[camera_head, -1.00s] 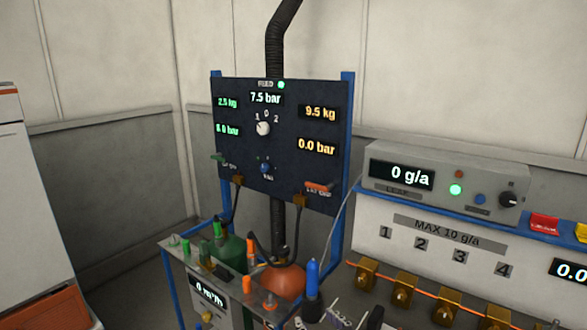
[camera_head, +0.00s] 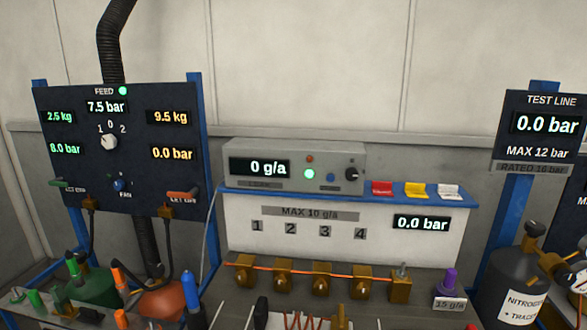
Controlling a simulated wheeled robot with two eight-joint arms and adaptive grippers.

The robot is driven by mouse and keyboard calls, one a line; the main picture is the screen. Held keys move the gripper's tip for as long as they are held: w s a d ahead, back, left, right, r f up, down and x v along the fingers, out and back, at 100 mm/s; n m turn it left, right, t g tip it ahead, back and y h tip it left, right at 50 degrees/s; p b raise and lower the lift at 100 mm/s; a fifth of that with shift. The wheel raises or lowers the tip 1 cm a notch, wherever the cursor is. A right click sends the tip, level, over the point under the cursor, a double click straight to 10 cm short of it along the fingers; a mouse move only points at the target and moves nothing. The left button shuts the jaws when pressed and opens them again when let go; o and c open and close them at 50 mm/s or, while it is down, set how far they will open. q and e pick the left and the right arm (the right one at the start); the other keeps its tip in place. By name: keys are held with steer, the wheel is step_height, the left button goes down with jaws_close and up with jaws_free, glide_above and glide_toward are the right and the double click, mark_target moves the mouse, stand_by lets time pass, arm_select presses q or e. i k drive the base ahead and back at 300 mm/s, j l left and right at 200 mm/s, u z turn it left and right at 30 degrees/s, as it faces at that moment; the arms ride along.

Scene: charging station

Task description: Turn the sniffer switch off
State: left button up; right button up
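The sniffer appears to be the grey box (camera_head: 295,152) on the blue shelf at the middle of the head view. Its display (camera_head: 260,167) reads 0 g/a. A green lamp (camera_head: 309,174) is lit beside it, with a small red lamp or button (camera_head: 310,158) above. A blue button (camera_head: 330,177) and a black knob (camera_head: 352,174) sit at the right of its face. The small print on the box is too blurred to read, so I cannot tell which control is its switch. Neither gripper is in view.
A dark feed panel (camera_head: 75,185) with a white selector knob (camera_head: 109,142) stands left. Red (camera_head: 382,188), yellow (camera_head: 418,190) and white (camera_head: 450,191) pieces lie on the shelf. A dark cylinder (camera_head: 520,275) stands right.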

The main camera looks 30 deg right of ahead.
mark_target(351, 174)
steer(key=z, duration=1.35)
